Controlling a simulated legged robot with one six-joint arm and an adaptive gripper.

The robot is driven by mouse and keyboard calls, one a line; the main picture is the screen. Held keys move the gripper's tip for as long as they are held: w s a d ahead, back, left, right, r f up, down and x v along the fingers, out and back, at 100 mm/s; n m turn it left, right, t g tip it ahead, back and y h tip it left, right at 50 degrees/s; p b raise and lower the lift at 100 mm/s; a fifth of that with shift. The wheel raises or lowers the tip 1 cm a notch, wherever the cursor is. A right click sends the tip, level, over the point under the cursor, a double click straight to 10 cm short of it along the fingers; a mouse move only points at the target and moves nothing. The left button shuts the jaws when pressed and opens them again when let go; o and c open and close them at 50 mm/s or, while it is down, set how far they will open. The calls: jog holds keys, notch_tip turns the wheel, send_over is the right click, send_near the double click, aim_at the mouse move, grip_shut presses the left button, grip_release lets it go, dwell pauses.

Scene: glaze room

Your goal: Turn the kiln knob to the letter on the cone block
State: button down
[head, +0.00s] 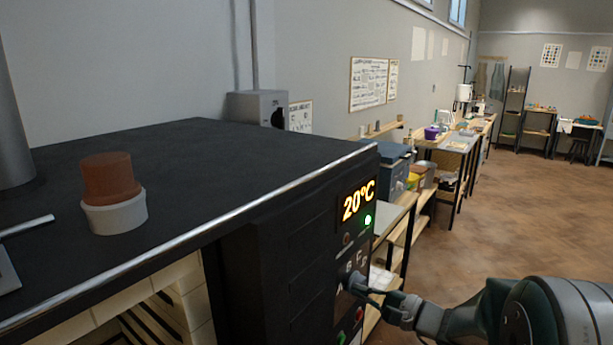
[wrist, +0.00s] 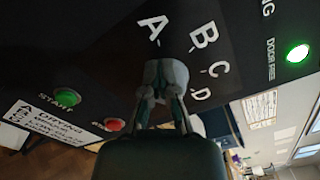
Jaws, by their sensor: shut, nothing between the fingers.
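The kiln's dark control panel (head: 300,285) stands at the lower middle of the head view, with white letters by its dial. In the wrist view the letters A, B, C and D are arranged in an arc on the panel (wrist: 105,50). My gripper (head: 360,284) is shut right at this dial. It also shows in the wrist view (wrist: 166,88), its fingertips together just below the letters. A pale grey round shape at the fingertips may be the knob; its pointer and setting cannot be made out. I cannot make out a lettered cone block in either view.
On the kiln top (head: 230,165) stand a brown cup (head: 107,178) and a pale ring-like base (head: 115,214) under it. The panel has a lit 20°C display (head: 358,200), a green button (wrist: 67,97) and a red button (wrist: 114,125). Shelves line the wall; floor is free at right.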

jog(key=shift+w+d+r, duration=0.1)
jog(key=shift+w+r, duration=0.05)
jog(key=shift+r, duration=0.15)
jog(key=shift+s+a+r, duration=0.2)
jog(key=shift+s, duration=0.05)
jog(key=v, duration=0.6)
jog(key=shift+s+a, duration=0.1)
dwell(0.3)
